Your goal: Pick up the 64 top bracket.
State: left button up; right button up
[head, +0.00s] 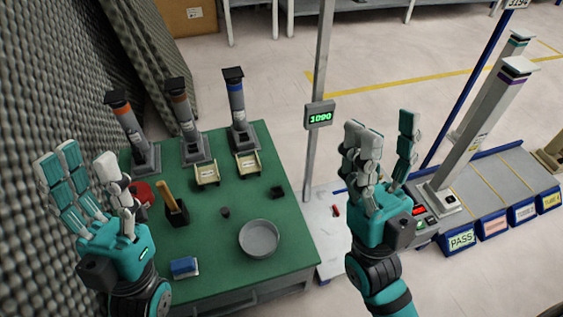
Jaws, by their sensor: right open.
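I cannot tell which thing is the 64 top bracket; no label reading 64 is legible. Small dark parts on the green table include a black block (278,192) at the right edge and a dark cup-like piece (225,212) near the middle. Three grey columns with dark tops stand at the back: orange-banded (130,130), brown-banded (187,125) and blue-banded (238,105). My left gripper (85,165) is open and empty over the table's left side. My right gripper (382,135) is open and empty, right of the table, before the pale floor plate.
The green table (215,275) also holds a grey bowl (259,239), a blue-white box (184,267), a black holder (177,215) and two small trays (207,174). A post with a 1090 display (320,115) stands behind. Labelled bins (462,240) are right; foam walls left.

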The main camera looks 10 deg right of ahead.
aim_at(248, 164)
jog(key=l+u, duration=0.15)
jog(key=u, duration=0.25)
jog(key=i+l+u, duration=0.1)
jog(key=u, duration=0.25)
jog(key=l+u, duration=0.25)
jog(key=u, duration=0.15)
